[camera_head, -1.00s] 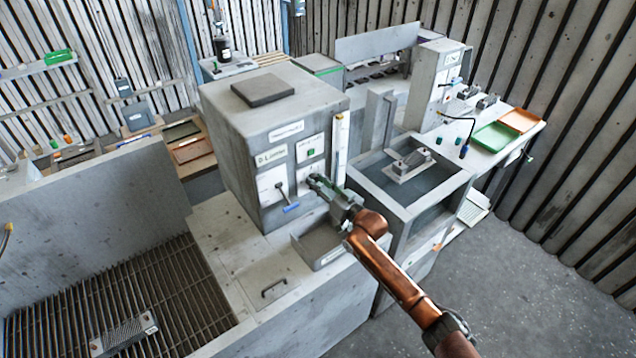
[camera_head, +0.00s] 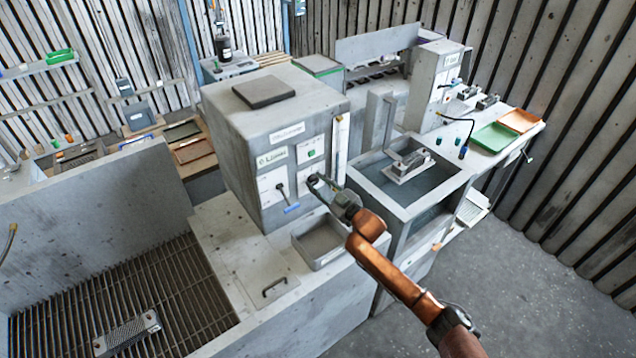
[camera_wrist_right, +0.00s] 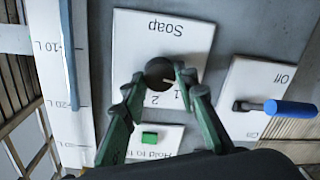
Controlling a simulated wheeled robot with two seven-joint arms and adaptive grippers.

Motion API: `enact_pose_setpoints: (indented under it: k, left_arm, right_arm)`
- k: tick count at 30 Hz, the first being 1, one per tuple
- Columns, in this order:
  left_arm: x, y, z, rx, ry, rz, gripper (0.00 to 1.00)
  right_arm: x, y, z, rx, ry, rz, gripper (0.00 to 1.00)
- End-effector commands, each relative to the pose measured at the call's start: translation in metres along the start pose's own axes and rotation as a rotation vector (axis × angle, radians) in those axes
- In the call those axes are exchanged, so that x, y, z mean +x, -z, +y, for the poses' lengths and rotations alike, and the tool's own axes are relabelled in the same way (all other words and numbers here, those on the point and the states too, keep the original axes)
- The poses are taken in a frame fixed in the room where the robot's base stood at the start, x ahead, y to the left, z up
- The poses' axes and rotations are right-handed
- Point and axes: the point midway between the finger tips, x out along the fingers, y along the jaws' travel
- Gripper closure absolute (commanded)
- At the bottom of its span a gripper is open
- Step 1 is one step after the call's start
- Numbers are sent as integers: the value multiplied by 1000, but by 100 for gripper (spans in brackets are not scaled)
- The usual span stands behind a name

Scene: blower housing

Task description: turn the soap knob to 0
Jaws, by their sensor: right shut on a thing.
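The soap knob (camera_wrist_right: 158,72) is a small dark round dial on a white plate labelled "Soap" (camera_wrist_right: 165,32), upside down in the right wrist view. The digits 1 and 2 show on the plate below it in that picture. My right gripper (camera_wrist_right: 160,82) has its two green fingers on either side of the knob, shut on it. The knob's pointer and exact setting are hard to read. In the head view my right gripper (camera_head: 314,180) reaches the front of the grey machine (camera_head: 240,145) and covers the knob. My left gripper is not in view.
A lever with a blue handle (camera_wrist_right: 290,108) sits on the neighbouring plate marked "Off". A green button (camera_wrist_right: 149,138) is close by the fingers. A level scale marked in litres (camera_wrist_right: 72,80) runs beside the plate. An open grey tray (camera_head: 320,243) lies below my right wrist.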

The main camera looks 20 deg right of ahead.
Motion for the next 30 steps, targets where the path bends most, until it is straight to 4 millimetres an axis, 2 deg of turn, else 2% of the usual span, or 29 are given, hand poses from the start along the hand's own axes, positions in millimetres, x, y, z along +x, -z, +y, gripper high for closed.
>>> enact_pose_setpoints:
  k: [12,27,28,30]
  left_arm:
    - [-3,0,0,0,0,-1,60]
    - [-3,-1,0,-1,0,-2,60]
    - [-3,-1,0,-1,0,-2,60]
    - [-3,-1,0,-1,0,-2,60]
  right_arm:
    - [0,0,-1,-178,-2,-11,97]
    - [0,0,-1,-198,-2,-13,97]
    - [0,0,-1,-198,-2,-13,72]
    - [0,0,-1,-198,-2,-13,67]
